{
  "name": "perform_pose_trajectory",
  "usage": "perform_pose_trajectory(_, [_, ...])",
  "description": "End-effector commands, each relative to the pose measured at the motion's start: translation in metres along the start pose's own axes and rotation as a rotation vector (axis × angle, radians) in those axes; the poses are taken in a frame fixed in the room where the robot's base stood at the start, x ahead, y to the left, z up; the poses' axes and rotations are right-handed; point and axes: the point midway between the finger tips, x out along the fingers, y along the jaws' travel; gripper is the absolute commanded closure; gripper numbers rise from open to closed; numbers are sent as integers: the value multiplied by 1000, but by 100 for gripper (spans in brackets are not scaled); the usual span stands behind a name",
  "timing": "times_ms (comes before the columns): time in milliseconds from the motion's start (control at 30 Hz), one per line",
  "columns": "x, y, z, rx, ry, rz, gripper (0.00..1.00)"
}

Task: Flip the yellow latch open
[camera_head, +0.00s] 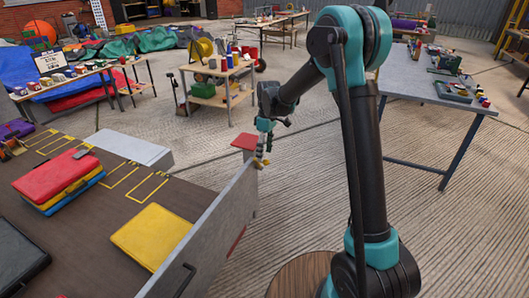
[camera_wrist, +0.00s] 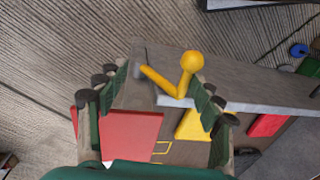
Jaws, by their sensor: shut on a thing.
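The yellow latch (camera_wrist: 165,82) is a bent bar with a round knob (camera_wrist: 192,61) at one end. It sits at the edge of a grey panel (camera_wrist: 240,95). In the head view a small bit of the latch (camera_head: 261,163) shows at the far end of the panel (camera_head: 215,230), just below my gripper (camera_head: 264,148). The knob is against the right fingertip. Contact at the left fingertip is hard to make out.
A red plate (camera_head: 244,142) is beside the panel's far end. The brown table (camera_head: 90,225) left of the panel holds red and yellow folders (camera_head: 152,234). A grey worktable (camera_head: 425,90) stands at the right. Concrete floor (camera_head: 320,185) is clear beyond the panel.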

Motion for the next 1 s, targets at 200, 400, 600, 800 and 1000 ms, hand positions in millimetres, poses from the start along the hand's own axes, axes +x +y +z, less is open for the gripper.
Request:
perform_pose_trajectory(200, [1, 3, 4, 3, -6, 6, 58])
perform_pose_trajectory(400, [-2, 5, 3, 3, -4, 5, 60])
perform_pose_trajectory(600, [-12, 13, 2, 2, -3, 5, 67])
perform_pose_trajectory(800, [-22, 21, 2, 3, -3, 5, 68])
perform_pose_trajectory(1000, [-32, 28, 2, 3, -3, 3, 68])
